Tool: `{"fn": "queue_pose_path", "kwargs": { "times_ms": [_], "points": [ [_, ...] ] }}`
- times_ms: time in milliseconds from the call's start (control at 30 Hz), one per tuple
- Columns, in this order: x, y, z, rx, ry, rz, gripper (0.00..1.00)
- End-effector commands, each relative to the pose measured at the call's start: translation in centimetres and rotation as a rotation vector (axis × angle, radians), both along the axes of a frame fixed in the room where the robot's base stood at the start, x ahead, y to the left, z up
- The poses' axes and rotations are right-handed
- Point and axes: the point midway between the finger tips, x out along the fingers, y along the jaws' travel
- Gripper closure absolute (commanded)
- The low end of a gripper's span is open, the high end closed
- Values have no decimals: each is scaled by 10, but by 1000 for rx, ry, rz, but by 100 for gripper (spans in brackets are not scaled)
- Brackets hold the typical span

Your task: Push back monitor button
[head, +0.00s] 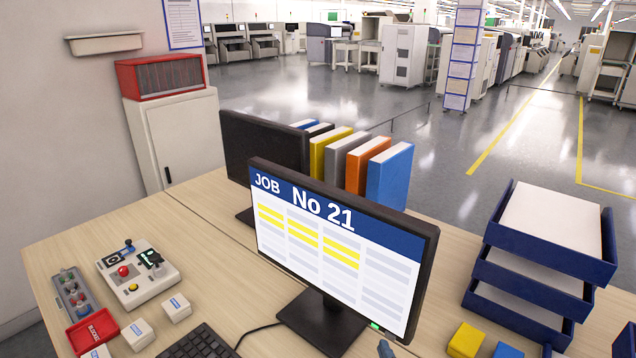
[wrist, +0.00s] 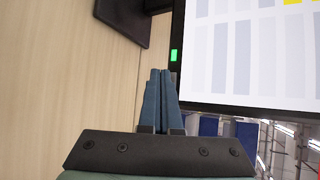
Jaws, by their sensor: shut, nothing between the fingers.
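The front monitor (head: 340,240) shows "JOB No 21" and stands on a black base on the desk. A small lit green button (head: 375,325) sits on its lower bezel near the right corner; the green button (wrist: 173,55) also shows in the wrist view. In the head view, only my gripper's tip (head: 385,348) shows, below the button.
Binders (head: 345,160) stand behind the front monitor. Blue stacked trays (head: 530,280) are at the right, with a yellow block (head: 466,340) and a blue block (head: 508,351) nearby. A control box (head: 139,272) and a keyboard (head: 197,343) lie to the left.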

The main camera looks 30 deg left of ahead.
Motion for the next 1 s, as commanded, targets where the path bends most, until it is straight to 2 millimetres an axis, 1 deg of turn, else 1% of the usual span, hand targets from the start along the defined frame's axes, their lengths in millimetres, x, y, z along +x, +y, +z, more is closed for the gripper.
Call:
{"fn": "queue_pose_path", "kwargs": {
  "times_ms": [467, 800, 1000],
  "points": [
    [0, 0, 0, 0, 0, 0, 100],
    [9, -2, 0, 0, -1, 0, 100],
    [9, -2, 0, 0, 0, 0, 100]
  ]
}}
